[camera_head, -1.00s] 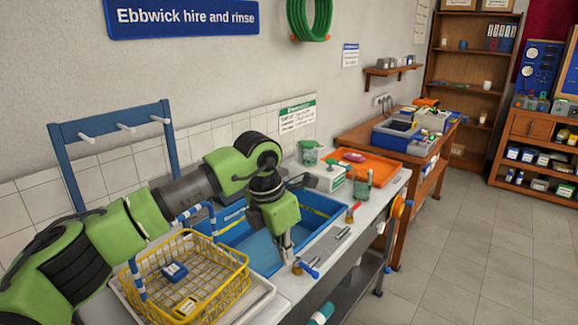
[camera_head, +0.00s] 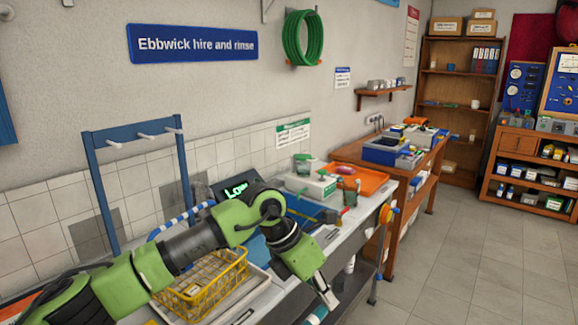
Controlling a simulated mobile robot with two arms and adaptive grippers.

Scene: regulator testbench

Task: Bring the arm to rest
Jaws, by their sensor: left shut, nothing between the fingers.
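My left arm (camera_head: 190,245), green with dark joints, comes in from the lower left and reaches across the bench. Its left gripper (camera_head: 328,297) points down and to the right, by the front edge of the bench in the picture. The fingers are together and nothing shows between them. Whether the fingertips touch anything cannot be told. My right gripper is out of view.
A yellow wire basket (camera_head: 232,277) stands close below the arm. A blue basin (camera_head: 262,247) is partly hidden behind it. A dark display (camera_head: 236,186) with green characters stands behind the elbow. Open floor (camera_head: 450,270) lies to the right.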

